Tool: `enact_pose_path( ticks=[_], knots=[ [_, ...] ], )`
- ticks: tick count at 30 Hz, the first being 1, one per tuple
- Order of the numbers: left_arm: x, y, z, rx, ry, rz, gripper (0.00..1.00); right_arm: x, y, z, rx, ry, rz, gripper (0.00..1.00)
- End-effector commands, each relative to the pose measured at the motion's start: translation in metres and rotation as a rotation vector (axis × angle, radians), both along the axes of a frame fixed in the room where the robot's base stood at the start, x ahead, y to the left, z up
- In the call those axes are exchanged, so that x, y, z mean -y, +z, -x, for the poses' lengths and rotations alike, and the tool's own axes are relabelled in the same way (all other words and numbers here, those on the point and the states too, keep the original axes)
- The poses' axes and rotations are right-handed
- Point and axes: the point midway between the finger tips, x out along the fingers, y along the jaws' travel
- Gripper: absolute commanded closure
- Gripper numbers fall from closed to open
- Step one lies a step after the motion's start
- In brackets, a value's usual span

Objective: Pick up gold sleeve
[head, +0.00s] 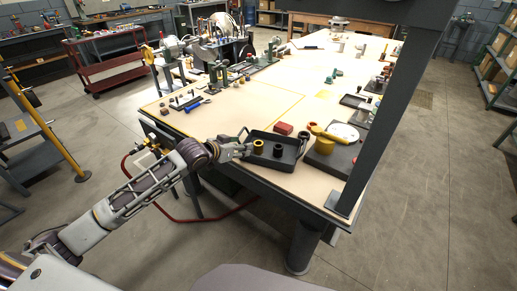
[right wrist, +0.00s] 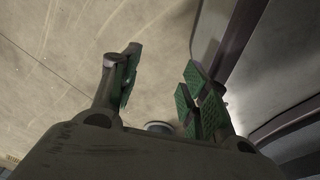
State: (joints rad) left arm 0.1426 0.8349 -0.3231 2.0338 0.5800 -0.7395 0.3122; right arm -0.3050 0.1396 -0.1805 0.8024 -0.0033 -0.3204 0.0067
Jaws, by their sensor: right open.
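A gold sleeve (head: 259,147) stands upright in a dark tray (head: 272,164) near the front edge of the table. A dark sleeve (head: 278,151) stands to its right in the same tray. My left gripper (head: 244,151) is at the tray's left side, just left of the gold sleeve; its fingers are too small to tell whether they are open. A gap to the sleeve seems to show. My right gripper (right wrist: 162,86) is open and empty in the right wrist view, with the bare floor behind it. It is not in the head view.
To the right, a dark plate (head: 335,160) bears a gold cylindrical part, a yellow part and a white disc. A dark post (head: 385,100) stands at the table's right. Bare tabletop lies left of the tray.

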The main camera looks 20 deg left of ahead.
Motion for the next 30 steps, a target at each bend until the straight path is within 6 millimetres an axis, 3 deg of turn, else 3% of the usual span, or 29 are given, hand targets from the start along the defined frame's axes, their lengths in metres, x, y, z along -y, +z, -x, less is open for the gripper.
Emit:
enact_pose_path(
  ticks=[8,30],
  knots=[
    [0.001,-0.004,-0.007,0.000,0.002,0.001,0.50,-0.001,0.000,-0.001,0.002,0.000,0.000,0.55],
    [0.022,-0.036,-0.062,0.000,0.002,0.002,0.50,-0.007,0.001,-0.015,0.015,0.000,-0.008,0.55]
  ],
)
